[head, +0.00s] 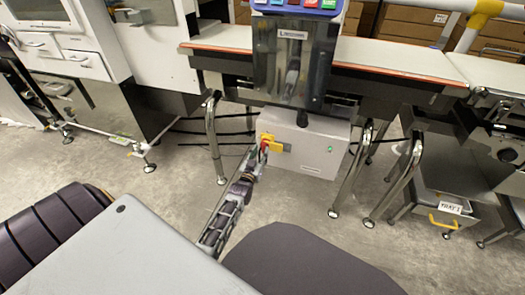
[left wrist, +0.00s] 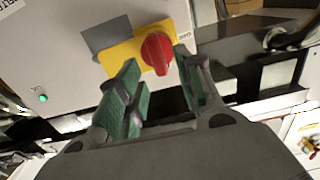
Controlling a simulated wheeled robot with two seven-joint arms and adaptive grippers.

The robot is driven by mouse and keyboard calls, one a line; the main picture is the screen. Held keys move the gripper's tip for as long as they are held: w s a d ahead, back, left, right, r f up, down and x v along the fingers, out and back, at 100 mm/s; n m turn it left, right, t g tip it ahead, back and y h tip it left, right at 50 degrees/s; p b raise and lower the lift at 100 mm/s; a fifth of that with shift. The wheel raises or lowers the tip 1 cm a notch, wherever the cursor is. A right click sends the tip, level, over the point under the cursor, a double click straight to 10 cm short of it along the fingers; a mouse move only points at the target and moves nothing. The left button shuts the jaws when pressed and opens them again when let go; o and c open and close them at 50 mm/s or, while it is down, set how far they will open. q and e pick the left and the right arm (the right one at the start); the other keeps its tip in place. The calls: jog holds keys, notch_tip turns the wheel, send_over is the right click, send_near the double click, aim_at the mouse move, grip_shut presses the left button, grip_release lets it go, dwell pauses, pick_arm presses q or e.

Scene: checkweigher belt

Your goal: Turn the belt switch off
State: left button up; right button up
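The belt switch is a red rotary knob (left wrist: 156,52) on a yellow plate (left wrist: 115,56), mounted on the light grey control box (head: 312,150). In the head view the switch (head: 266,141) is partly covered by my left gripper (head: 258,155). In the left wrist view my left gripper (left wrist: 157,62) is open, its green-padded fingers apart. The knob shows between the fingertips, slightly beyond them; I cannot tell whether either finger touches it. My right gripper is not in view.
A small green lamp (head: 330,149) is on the box front. The belt (head: 400,56) runs above, with a dark panel (head: 293,60) in front. Metal legs (head: 214,140) stand on both sides. A grey tray with a yellow handle (head: 443,220) is at right. Open floor lies below the box.

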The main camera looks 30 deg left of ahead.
aim_at(263, 148)
pick_arm(q)
jog(key=shift+w+a, duration=0.15)
jog(key=shift+w, duration=0.3)
jog(key=shift+w+a+b, duration=0.15)
jog(key=shift+w+b, duration=0.25)
jog(key=shift+w, duration=0.25)
jog(key=shift+w+a, duration=0.1)
jog(key=shift+w, duration=0.4)
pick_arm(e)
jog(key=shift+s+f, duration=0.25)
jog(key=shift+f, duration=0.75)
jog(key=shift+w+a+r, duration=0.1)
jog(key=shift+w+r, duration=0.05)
pick_arm(q)
jog(key=shift+c, duration=1.2)
jog(key=c, duration=0.5)
grip_shut()
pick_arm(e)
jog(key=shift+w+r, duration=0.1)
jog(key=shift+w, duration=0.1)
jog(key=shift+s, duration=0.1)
